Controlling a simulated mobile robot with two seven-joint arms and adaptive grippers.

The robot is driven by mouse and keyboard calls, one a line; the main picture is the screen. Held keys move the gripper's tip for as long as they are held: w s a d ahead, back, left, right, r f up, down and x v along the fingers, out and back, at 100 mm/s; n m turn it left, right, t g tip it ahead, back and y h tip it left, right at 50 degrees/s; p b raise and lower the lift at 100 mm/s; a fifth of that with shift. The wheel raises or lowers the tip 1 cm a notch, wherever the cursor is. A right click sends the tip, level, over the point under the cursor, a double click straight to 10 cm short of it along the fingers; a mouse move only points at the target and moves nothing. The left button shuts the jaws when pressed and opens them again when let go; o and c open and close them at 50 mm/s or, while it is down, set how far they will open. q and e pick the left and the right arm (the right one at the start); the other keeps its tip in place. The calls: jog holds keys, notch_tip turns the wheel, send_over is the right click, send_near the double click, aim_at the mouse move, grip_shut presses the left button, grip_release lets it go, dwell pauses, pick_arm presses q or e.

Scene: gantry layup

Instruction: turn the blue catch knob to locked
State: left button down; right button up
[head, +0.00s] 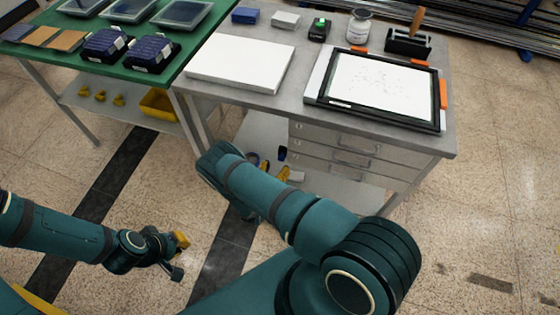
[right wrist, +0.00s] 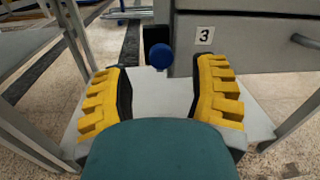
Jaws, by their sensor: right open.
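The round blue catch knob (right wrist: 160,56) shows in the right wrist view, at the left side of the drawer front with the label 3. In the head view a small blue spot (head: 282,154) at the drawers' left edge appears to be this knob. My right gripper (right wrist: 163,82) is open, with a yellow-padded finger on either side of the view. The knob appears between the fingers, near their tips; I see no contact. In the head view my right gripper (head: 269,171) is partly hidden behind my arm. My left gripper (head: 178,256) hangs apart at lower left, fingers spread and empty.
The drawer unit (head: 345,157) hangs under the grey bench (head: 300,100), above a lower shelf (right wrist: 258,122). The bench carries a white slab (head: 240,62) and a black frame (head: 375,88). A green table (head: 60,55) stands at left. Floor in front is clear.

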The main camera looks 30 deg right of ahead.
aim_at(280, 160)
jog(key=shift+x, duration=1.85)
jog(key=shift+c, duration=0.4)
grip_shut()
